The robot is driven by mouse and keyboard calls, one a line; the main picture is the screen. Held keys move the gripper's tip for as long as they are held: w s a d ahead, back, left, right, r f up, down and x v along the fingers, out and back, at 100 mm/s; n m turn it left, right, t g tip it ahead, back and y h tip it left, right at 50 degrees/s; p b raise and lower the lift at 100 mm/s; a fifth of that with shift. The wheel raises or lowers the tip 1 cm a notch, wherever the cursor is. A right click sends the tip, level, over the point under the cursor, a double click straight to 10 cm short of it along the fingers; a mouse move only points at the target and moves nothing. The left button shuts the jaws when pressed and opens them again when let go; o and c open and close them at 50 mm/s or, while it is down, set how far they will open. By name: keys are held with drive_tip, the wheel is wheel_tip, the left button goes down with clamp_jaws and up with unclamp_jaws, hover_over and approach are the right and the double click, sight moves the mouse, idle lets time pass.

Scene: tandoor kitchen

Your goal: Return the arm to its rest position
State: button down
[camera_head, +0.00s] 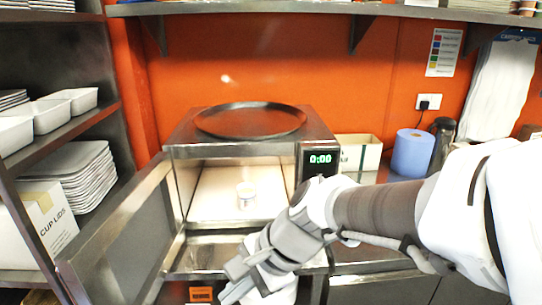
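My arm reaches in from the right, and my gripper (236,291) hangs low in front of the microwave (318,150), at the bottom of the head view. The fingers are partly cut off and hidden by the wrist, so I cannot tell whether they are open or shut. The microwave door (118,240) stands open to the left.
A dark round tray (250,120) lies on top of the microwave. A blue paper roll (411,153) and a dark flask (441,140) stand on the counter at right. Shelves with white tubs (52,114) and stacked trays (75,175) are at left.

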drive_tip(key=s+d+r+n+t+h, duration=0.2)
drive_tip(key=d+n, duration=0.3)
drive_tip(key=d, duration=0.5)
drive_tip(key=s+d+r+n+t+h, duration=0.2)
drive_tip(key=d+r+n+h, duration=0.1)
drive_tip(key=d, duration=0.8)
drive_tip(key=shift+s+r+n+t+h, duration=0.15)
drive_tip(key=shift+n+t+h, duration=0.25)
drive_tip(key=shift+n+h, duration=0.6)
